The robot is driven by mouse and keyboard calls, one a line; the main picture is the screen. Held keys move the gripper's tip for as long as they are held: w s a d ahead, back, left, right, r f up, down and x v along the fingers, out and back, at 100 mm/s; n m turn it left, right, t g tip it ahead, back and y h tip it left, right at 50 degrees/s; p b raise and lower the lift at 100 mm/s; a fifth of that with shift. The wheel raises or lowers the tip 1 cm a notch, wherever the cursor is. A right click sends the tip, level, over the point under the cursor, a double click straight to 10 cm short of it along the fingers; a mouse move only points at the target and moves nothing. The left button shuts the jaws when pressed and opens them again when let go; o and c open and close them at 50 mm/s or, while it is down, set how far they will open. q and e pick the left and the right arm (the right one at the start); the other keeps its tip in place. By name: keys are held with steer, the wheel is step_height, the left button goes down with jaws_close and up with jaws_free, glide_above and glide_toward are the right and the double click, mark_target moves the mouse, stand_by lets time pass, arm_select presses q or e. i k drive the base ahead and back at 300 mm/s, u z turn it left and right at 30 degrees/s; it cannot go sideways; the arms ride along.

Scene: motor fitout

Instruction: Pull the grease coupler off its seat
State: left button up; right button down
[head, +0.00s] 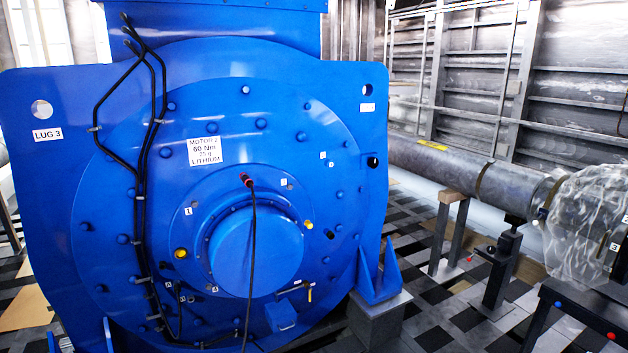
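A small red fitting (247,180), apparently the grease coupler, sits on the blue motor's (330,120) round end face, above the domed centre cover (258,255). A thin black hose (252,260) runs from it straight down across the cover to below the motor. The fitting looks attached to the face; its seat is too small to make out. Neither of my grippers is in view.
A white label (205,151) reads MOTOR 2, 60 Nm, 75 g, LITHIUM. Yellow caps (180,253) sit on the face. Black cables (140,180) run down its left side. A grey shaft (435,165) on stands lies right, with plastic wrap (585,220) at its end.

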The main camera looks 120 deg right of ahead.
mark_target(245, 179)
steer(key=z, duration=0.65)
steer(key=k, duration=1.15)
steer(key=z, duration=3.25)
steer(key=i, duration=2.4)
steer(key=u, duration=0.1)
